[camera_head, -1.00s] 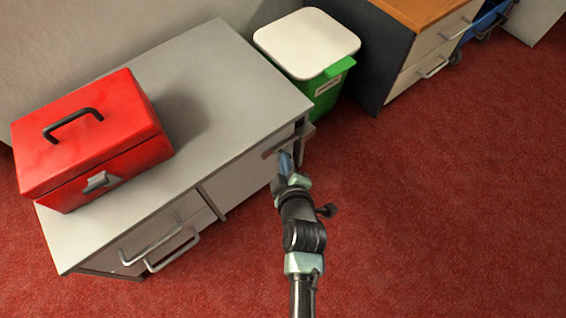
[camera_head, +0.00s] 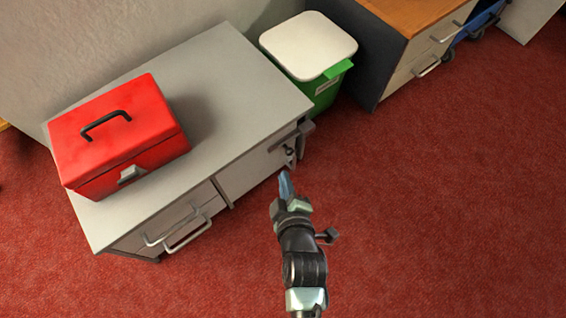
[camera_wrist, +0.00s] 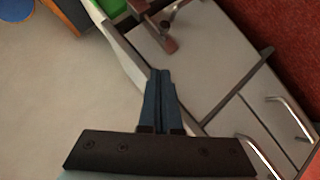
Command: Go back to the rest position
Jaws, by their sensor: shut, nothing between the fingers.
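My gripper (camera_head: 285,184) is in front of the right end of the grey cabinet (camera_head: 232,70), apart from it, over the red floor. In the wrist view its two blue fingers (camera_wrist: 160,76) are together with nothing between them. The cabinet's front shows a brown-grey latch or handle part (camera_wrist: 165,42) near its top right; in the head view this part (camera_head: 291,146) is just beyond my fingertips. My arm reaches up from the bottom of the head view.
A red box (camera_head: 117,141) with a black handle sits on the cabinet. Drawer handles (camera_head: 186,234) stick out at the cabinet's lower front. A green bin (camera_head: 327,92) with a white lid stands beside it. A wood-topped cabinet (camera_head: 405,14) is behind. Red carpet (camera_head: 450,200) at right is clear.

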